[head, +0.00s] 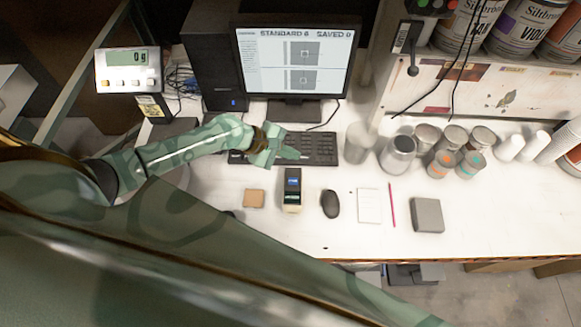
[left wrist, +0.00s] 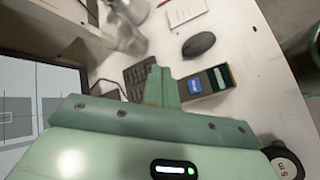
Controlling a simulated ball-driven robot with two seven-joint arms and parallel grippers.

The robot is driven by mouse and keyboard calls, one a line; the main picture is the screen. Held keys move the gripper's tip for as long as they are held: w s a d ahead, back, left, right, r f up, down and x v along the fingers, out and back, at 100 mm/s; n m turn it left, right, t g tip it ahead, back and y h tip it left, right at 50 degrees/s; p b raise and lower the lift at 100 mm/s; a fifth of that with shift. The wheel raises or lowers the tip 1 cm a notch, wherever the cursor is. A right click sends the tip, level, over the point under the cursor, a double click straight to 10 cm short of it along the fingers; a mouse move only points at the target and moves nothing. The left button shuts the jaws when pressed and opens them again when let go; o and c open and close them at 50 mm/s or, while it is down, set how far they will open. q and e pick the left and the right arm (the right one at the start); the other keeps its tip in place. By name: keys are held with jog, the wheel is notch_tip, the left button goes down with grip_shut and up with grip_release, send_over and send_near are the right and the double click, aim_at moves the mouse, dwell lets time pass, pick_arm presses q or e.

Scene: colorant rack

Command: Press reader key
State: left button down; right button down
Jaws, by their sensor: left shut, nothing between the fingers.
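The reader, a small dark handheld device with a blue-lit screen (head: 292,190), lies on the white bench in front of the keyboard. In the left wrist view the reader (left wrist: 208,82) lies just right of the fingers. My left gripper (head: 297,155) is shut and empty, above the keyboard and behind the reader, apart from it. Its closed fingers also show in the left wrist view (left wrist: 162,84). The individual keys of the reader are too small to tell. My right gripper is in neither view.
The keyboard (head: 322,149) lies under the left gripper, before a monitor (head: 292,60) reading "STANDARD 6 SAVED 0". A tan square (head: 254,198) and a black mouse (head: 330,204) flank the reader. Several cans and cups (head: 398,153) stand right. A scale (head: 128,70) reads 0 g.

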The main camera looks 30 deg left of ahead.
aim_at(289, 181)
pick_arm(q)
jog(key=shift+s+f+g, duration=0.35)
jog(key=shift+s+g, duration=0.15)
jog(key=shift+s, duration=0.15)
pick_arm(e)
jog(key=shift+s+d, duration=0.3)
pick_arm(q)
jog(key=shift+f, duration=0.1)
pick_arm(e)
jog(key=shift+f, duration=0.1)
